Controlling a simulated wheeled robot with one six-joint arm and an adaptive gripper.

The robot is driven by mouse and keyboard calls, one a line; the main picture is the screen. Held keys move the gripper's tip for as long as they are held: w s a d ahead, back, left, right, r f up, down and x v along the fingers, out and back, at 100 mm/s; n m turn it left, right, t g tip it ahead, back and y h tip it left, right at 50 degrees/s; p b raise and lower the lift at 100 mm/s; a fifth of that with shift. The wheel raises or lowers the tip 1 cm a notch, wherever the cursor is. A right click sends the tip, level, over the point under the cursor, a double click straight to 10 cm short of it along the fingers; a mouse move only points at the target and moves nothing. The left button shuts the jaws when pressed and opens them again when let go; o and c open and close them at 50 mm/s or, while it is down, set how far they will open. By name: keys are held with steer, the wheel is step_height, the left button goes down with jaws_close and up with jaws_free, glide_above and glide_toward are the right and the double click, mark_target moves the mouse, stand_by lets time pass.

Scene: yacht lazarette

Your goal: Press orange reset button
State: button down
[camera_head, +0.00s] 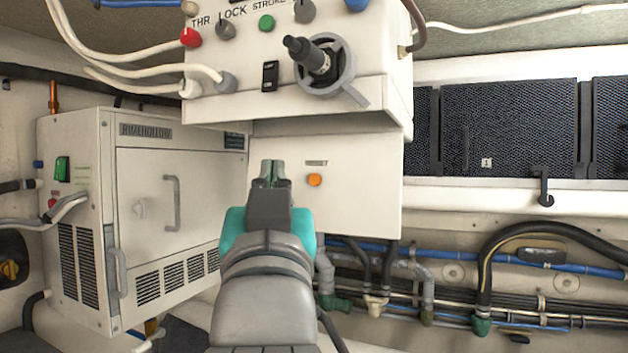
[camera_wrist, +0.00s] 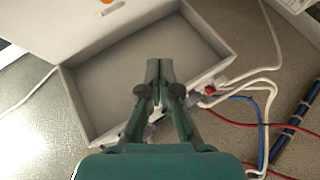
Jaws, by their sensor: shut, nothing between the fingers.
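The orange reset button (camera_head: 314,180) is a small round button on a white panel (camera_head: 350,200), below a small label. In the wrist view an orange spot (camera_wrist: 108,1), likely the same button, is cut off by the top edge. My gripper (camera_head: 272,165) shows in the head view just left of the button, its tips a little higher in the picture. Its fingers are together with nothing between them, as the wrist view (camera_wrist: 160,64) also shows. I cannot tell how far the tips are from the panel.
A white control box (camera_head: 225,88) with a black lever (camera_head: 312,60) and coloured knobs overhangs the panel. A white cabinet (camera_head: 150,220) stands at left. Hoses and pipes (camera_head: 420,270) run low at right. A dark mesh panel (camera_head: 510,125) is at right.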

steer(key=shift+r, duration=0.1)
stand_by(0.3)
steer(key=shift+w+d+f, duration=0.15)
steer(key=shift+w+d, duration=0.35)
steer(key=shift+w, duration=0.85)
steer(key=shift+w+d+f, duration=0.15)
steer(key=shift+w+d, duration=0.35)
steer(key=shift+w, duration=0.9)
steer(key=shift+w+d+f, duration=0.15)
steer(key=shift+w+d, duration=0.35)
steer(key=shift+w, duration=0.85)
steer(key=shift+w, duration=0.15)
steer(key=shift+w+d, duration=0.15)
steer(key=shift+w, duration=0.05)
steer(key=shift+w+d+f, duration=0.1)
steer(key=shift+w+d, duration=0.05)
steer(key=shift+w, duration=0.4)
steer(key=shift+s+a, duration=0.3)
steer(key=shift+s, duration=0.65)
steer(key=shift+s, duration=0.1)
steer(key=shift+s+a+r, duration=0.1)
steer(key=shift+s+a, duration=0.2)
steer(key=shift+s, duration=0.45)
steer(key=shift+s+a+r, duration=0.15)
steer(key=shift+s+a, duration=0.1)
steer(key=shift+s, duration=0.45)
steer(key=shift+s+a+r, duration=0.1)
steer(key=shift+s+a, duration=0.2)
steer(key=shift+s, duration=0.45)
